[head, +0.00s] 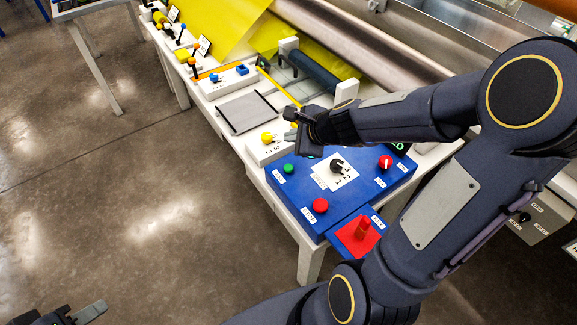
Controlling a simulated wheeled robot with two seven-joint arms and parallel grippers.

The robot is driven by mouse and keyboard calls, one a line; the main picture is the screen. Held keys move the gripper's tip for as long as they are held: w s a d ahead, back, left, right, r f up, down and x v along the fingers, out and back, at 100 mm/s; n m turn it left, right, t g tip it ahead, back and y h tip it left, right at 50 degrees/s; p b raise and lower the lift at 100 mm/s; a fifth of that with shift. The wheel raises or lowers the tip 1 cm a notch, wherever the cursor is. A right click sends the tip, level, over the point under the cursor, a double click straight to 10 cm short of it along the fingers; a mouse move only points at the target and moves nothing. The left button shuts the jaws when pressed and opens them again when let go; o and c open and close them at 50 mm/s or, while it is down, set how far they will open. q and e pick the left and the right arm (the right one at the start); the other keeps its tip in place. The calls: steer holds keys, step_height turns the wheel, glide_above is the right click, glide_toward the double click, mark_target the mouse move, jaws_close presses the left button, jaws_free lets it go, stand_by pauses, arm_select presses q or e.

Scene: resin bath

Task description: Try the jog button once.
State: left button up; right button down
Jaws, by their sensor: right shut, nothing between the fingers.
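A blue control panel (345,192) stands on the white bench. My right gripper (290,120) is shut and empty, above the panel's far left edge near a yellow knob (267,138). My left gripper (88,313) shows only partly at the bottom left, far from the panel; its opening is unclear.
A red lever block (360,235) adjoins the panel's front right corner. A grey plate (247,112), a blue switch (242,69) and rollers (313,72) with yellow film (215,22) lie beyond.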

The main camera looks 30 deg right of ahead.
mark_target(292, 169)
step_height(292, 169, down, 9)
steer(key=b, duration=0.8)
steer(key=shift+r+b, duration=0.1)
steer(key=shift+b, duration=0.25)
stand_by(1.4)
steer(key=shift+f+b, duration=0.4)
steer(key=shift+f+b, duration=0.55)
stand_by(0.6)
steer(key=shift+r, duration=0.15)
steer(key=shift+r+p, duration=0.8)
steer(key=shift+p, duration=0.1)
